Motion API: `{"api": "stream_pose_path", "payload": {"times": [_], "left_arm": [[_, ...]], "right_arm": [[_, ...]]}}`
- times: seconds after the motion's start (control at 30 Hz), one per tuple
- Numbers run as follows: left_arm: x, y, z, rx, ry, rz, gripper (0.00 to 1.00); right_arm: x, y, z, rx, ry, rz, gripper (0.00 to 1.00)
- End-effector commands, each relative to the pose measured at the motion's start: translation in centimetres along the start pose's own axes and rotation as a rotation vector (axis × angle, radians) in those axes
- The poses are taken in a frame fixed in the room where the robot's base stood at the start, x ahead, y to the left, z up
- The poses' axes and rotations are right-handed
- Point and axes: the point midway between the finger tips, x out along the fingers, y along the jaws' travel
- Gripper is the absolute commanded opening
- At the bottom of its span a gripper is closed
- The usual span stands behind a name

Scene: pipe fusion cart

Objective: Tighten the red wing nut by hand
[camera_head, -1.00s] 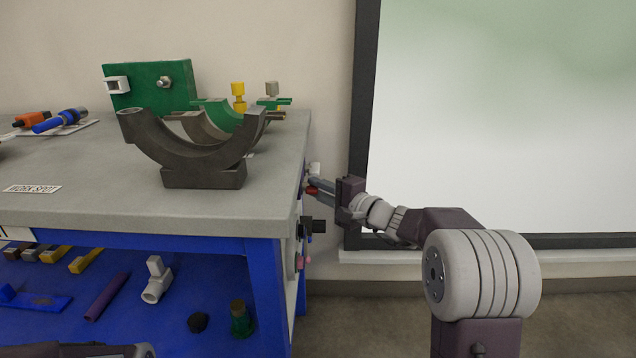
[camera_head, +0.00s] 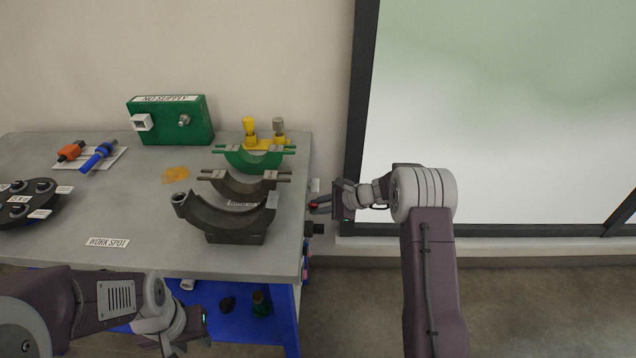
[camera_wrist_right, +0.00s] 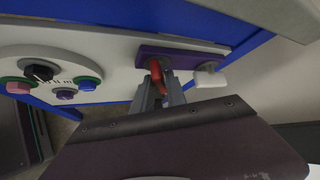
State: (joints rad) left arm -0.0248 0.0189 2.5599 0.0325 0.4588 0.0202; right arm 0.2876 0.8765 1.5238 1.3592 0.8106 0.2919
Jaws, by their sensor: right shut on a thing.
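The red wing nut (camera_wrist_right: 157,76) sits on a dark purple plate (camera_wrist_right: 190,55) on the cart's light side panel. In the wrist view my right gripper (camera_wrist_right: 160,88) is shut on it, with one finger on either side. In the head view the right gripper (camera_head: 322,205) is at the cart's right side, and only a small bit of red shows there. My left gripper (camera_head: 190,328) is low in front of the cart's front edge, away from the nut. Its fingertips are too unclear to tell whether they are open.
The panel also carries several round knobs, including a black one (camera_wrist_right: 40,72), and a white block (camera_wrist_right: 209,78) beside the purple plate. The cart top (camera_head: 140,215) holds curved clamps (camera_head: 225,215) near its right edge. Floor right of the cart is free.

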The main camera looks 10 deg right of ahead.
Motion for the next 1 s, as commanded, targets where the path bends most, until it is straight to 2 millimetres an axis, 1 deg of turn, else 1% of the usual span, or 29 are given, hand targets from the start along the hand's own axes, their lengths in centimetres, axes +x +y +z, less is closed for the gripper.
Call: {"api": "stream_pose_path", "payload": {"times": [0.03, 0.1, 0.23, 0.33, 0.6, 1.0], "left_arm": [[-3.3, 0.1, -0.3, 0.000, 0.000, 0.000, 0.36], [-5.0, 0.1, -0.5, 0.000, 0.000, 0.000, 0.36], [-6.9, 0.1, -0.7, 0.000, 0.000, 0.000, 0.36], [-7.2, 0.1, -0.7, 0.000, 0.000, 0.000, 0.36], [-6.5, 0.1, -0.7, 0.000, -0.001, 0.000, 0.36], [-5.8, 0.1, -0.6, 0.000, 0.000, 0.000, 0.36]], "right_arm": [[-0.9, -0.8, 1.0, 0.031, -0.001, 0.035, 0.00], [-0.8, -0.8, 0.8, 0.076, -0.001, 0.081, 0.00], [-0.4, -0.6, 0.5, 0.156, -0.002, 0.163, 0.00], [-0.1, -0.5, 0.1, 0.213, -0.001, 0.220, 0.00], [0.3, -0.3, -0.2, 0.316, -0.002, 0.320, 0.00], [0.3, -0.4, -0.2, 0.380, -0.002, 0.382, 0.00]]}}
